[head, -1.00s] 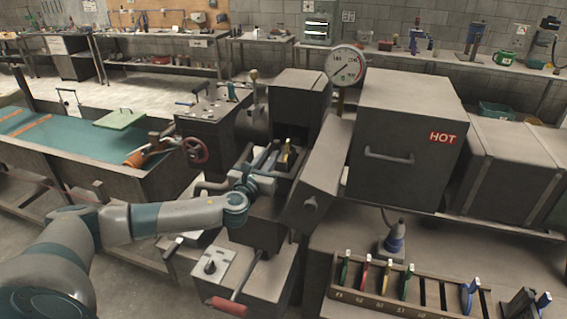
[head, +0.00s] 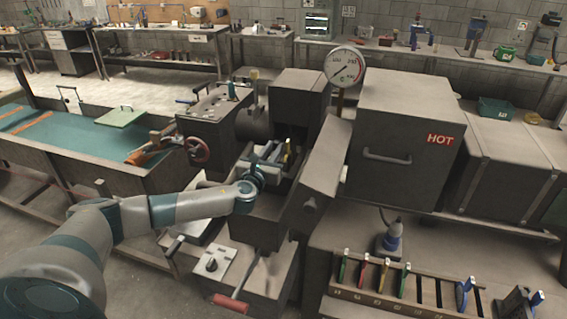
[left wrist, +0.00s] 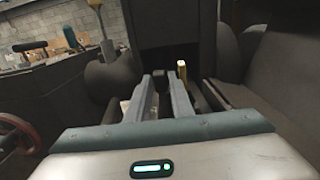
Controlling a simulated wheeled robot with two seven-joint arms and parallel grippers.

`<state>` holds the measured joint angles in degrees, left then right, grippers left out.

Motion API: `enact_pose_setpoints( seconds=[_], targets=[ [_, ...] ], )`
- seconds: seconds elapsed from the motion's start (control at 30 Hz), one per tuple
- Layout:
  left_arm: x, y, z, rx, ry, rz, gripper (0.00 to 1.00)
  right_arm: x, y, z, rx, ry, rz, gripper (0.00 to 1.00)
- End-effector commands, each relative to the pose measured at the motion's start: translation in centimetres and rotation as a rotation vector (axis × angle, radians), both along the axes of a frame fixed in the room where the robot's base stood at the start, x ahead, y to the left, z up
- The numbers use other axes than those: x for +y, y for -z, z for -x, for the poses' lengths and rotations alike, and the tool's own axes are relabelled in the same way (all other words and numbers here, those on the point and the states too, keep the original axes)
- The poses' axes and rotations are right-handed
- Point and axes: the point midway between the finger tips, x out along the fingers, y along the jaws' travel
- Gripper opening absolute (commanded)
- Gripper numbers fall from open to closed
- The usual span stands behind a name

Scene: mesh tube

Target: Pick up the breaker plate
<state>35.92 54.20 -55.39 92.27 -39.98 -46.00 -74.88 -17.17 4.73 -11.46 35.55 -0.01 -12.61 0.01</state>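My left gripper (head: 272,150) reaches into the open gap of the dark machine at the centre. In the left wrist view its two fingers (left wrist: 157,82) point forward with a narrow gap between them, and I see nothing held there. A slim piece with a yellow top (head: 288,149) stands in the machine just right of the fingers; it also shows in the left wrist view (left wrist: 182,70), apart from the right finger. I cannot tell whether it is the breaker plate's handle; any lower part is hidden. My right gripper is not in view.
A hinged grey block (head: 322,172) stands close right of the gap. A dark oven-like box marked HOT (head: 410,140) is beyond it. A rack (head: 395,305) holds several coloured-handled pieces at the lower right. A red handwheel (head: 198,151) is at the left.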

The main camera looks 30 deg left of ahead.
Motion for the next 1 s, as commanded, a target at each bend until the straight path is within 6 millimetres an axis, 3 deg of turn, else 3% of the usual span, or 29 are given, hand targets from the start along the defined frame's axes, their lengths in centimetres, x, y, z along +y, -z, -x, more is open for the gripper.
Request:
enact_pose_setpoints(
  seconds=[0.13,0.33,0.9,1.0],
  targets=[
    [0.5,-0.6,-1.6,-0.001,-0.002,0.000,0.20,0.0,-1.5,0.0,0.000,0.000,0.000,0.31],
    [0.8,-0.3,-3.1,-0.001,-0.001,0.000,0.20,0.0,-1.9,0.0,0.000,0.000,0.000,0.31],
    [1.0,-0.1,-3.4,-0.001,-0.001,0.000,0.20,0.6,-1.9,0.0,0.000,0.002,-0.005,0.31],
    [1.0,-0.1,-3.4,-0.001,-0.001,0.000,0.00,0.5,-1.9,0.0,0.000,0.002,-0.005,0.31]
  ],
)
